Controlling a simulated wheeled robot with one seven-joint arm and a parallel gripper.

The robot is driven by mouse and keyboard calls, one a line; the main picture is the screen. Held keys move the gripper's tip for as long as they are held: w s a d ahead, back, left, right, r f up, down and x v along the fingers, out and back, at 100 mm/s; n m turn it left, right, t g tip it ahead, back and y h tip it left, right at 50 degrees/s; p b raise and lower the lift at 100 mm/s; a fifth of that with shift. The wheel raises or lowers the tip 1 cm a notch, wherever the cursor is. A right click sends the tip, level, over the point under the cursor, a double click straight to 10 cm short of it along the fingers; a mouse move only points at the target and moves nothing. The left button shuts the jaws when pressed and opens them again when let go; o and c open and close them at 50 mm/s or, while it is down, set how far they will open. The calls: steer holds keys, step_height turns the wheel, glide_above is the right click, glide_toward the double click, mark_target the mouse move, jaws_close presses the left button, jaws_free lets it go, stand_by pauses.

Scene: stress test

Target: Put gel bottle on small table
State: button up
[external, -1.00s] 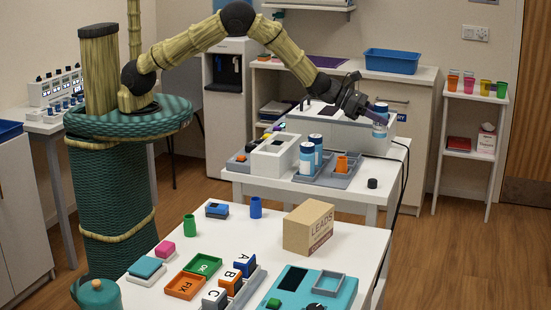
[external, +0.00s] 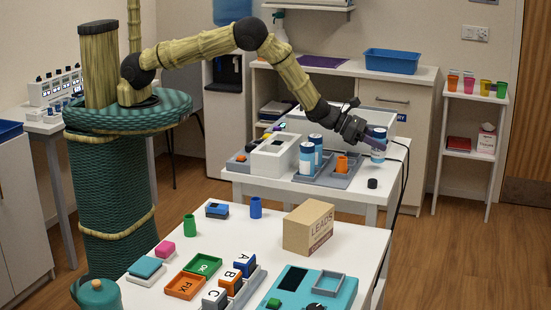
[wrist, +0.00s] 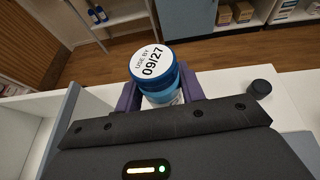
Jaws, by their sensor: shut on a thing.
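The gel bottle (external: 378,145), white and pale blue with a dark blue cap, is upright between the fingers of my gripper (external: 374,143). In the wrist view the bottle's round lid (wrist: 153,62) reads "USE BY 09/27", and the purple fingers (wrist: 158,95) close on both sides of it. The small table (external: 345,194) is white and stands below the bottle, which is near its right back part. I cannot tell whether the bottle's base touches the tabletop.
A grey tray (external: 340,181) on the small table holds two similar bottles (external: 307,158) and an orange cup (external: 342,163). A black knob-like piece (external: 372,183) is near the front right. A white box (external: 273,158) stands at left. A black cable hangs at the right edge.

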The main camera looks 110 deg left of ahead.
steer(key=shift+f, duration=1)
steer(key=shift+f, duration=0.15)
steer(key=o, duration=1.1)
